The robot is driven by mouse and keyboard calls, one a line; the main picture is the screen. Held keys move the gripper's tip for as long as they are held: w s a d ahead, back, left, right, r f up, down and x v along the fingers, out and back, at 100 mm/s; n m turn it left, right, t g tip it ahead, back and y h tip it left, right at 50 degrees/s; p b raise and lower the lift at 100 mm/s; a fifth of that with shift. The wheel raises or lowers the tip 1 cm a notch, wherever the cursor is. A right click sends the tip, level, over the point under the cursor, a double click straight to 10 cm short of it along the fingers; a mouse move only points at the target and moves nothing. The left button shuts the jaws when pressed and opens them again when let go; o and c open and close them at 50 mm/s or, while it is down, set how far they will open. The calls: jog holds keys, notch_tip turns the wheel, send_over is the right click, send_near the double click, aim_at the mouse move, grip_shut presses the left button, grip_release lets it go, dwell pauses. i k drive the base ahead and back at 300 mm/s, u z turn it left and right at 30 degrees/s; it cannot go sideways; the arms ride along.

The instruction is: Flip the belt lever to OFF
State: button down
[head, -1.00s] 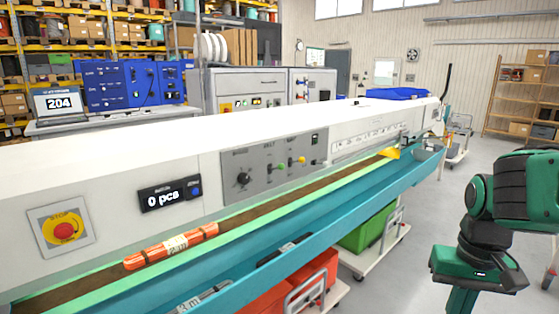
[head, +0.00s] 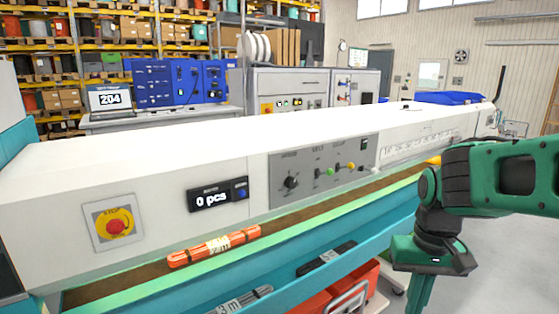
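A grey control panel (head: 322,168) is set in the front of the long white machine. It carries a black rotary knob (head: 291,182), a green button or lamp (head: 330,171) and a yellow one (head: 351,166). Small dark levers or switches sit beside the coloured ones; their labels and positions are too small to read, so I cannot tell which is the belt lever or how it is set. My green and black arm shows at the right, in front of the machine's far part.
A brown belt (head: 130,284) runs along the machine front, carrying an orange bundle (head: 214,247). A teal trough (head: 345,235) lies below it. A yellow-backed red stop button (head: 115,225) and a "0 pcs" display (head: 217,195) are left of the panel. Grey floor is open at right.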

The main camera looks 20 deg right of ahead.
aim_at(330, 172)
jog(key=u, duration=0.1)
jog(key=i, duration=0.85)
jog(key=z, duration=0.3)
